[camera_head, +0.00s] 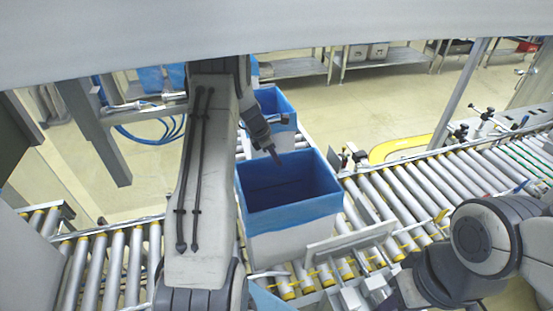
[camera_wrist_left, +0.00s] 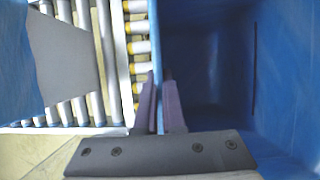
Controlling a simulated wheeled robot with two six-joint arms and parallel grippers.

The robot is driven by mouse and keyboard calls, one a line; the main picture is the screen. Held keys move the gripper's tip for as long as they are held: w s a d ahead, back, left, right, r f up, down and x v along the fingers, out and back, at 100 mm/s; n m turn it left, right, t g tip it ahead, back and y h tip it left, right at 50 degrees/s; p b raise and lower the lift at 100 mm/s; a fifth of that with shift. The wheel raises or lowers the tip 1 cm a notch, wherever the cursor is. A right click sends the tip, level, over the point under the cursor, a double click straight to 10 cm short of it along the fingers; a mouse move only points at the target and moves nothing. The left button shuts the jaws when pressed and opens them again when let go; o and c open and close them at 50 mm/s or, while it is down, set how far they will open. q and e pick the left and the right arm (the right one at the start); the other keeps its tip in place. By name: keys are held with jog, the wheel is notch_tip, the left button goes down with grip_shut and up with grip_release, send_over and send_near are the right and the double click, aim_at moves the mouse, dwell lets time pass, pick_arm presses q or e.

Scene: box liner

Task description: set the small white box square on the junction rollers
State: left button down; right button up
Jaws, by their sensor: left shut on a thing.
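The small white box (camera_head: 290,246) stands upright on the junction rollers (camera_head: 325,271). A blue liner (camera_head: 300,218) is folded over its rim, and its inside looks empty. In the left wrist view the two fingers (camera_wrist_left: 161,108) stand at the wall, with the blue inside (camera_wrist_left: 215,60) on the right. My right arm is at the lower right; its jaw opening cannot be made out.
A grey plate (camera_head: 350,243) stands close in front of the box. Another blue-lined box (camera_head: 272,104) is just behind. Roller conveyors run off to the right (camera_head: 430,185) and left (camera_head: 110,265). Metal shelves (camera_head: 380,60) stand at the back.

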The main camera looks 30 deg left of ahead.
pick_arm(q)
jog(key=shift+f, duration=0.45)
jog(key=c, duration=1)
grip_release()
jog(key=shift+f, duration=0.15)
jog(key=b+v, duration=0.1)
jog(key=v, duration=1.1)
jog(key=shift+b, duration=0.4)
